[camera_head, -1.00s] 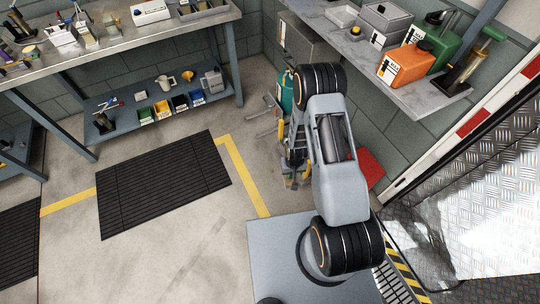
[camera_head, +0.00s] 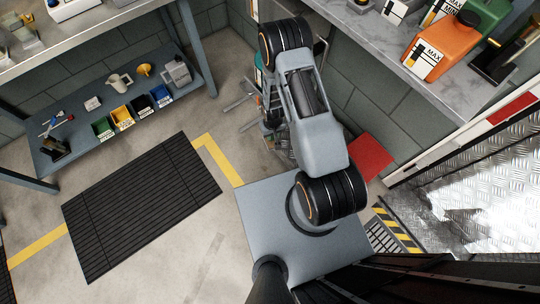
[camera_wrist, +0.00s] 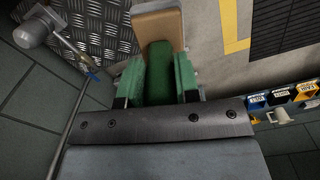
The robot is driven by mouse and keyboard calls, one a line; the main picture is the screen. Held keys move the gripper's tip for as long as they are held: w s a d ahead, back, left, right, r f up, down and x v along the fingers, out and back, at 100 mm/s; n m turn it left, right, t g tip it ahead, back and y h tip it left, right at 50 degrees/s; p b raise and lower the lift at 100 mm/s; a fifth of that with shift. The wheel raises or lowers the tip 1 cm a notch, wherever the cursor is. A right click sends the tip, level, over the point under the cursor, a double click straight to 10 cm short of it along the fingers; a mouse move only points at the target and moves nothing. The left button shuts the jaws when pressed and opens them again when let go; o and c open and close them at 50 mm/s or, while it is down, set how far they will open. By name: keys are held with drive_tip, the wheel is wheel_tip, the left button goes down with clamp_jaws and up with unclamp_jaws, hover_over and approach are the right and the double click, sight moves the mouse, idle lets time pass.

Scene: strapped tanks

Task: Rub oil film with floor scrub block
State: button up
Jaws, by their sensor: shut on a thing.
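In the wrist view my gripper (camera_wrist: 158,80) is shut on the floor scrub block, with its green fingers on both sides of a dark green part (camera_wrist: 158,68). A tan block end (camera_wrist: 158,28) shows just beyond the fingertips. In the head view my gripper and the block are hidden behind my arm. I cannot make out an oil film for certain in either view.
A steel tread plate (camera_head: 470,215) lies at the right, with a striped edge (camera_head: 395,230) beside it. A workbench with a lower shelf (camera_head: 75,130) stands at the left. A black mat (camera_head: 140,205) lies on open floor. A counter holds an orange can (camera_head: 440,48).

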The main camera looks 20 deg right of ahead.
drive_tip(key=w+f+n+b, duration=0.1)
drive_tip(key=w+f+b, duration=0.1)
drive_tip(key=f+b, duration=1.3)
drive_tip(key=w+d+f+n+b, duration=0.1)
drive_tip(key=w+f+b, duration=0.2)
drive_tip(key=f+b, duration=1.3)
wheel_tip(320, 180, down, 10)
drive_tip(key=shift+d+r+n+b, duration=0.1)
drive_tip(key=shift+d+n+b, duration=0.1)
drive_tip(key=shift+n+b, duration=0.1)
drive_tip(key=shift+f, duration=1.1)
drive_tip(key=shift+a, duration=0.1)
drive_tip(key=a, duration=0.2)
drive_tip(key=s+a, duration=0.1)
drive_tip(key=a, duration=0.1)
drive_tip(key=s+a, duration=0.1)
drive_tip(key=a, duration=0.2)
drive_tip(key=shift+a, duration=0.1)
drive_tip(key=shift+f, duration=0.1)
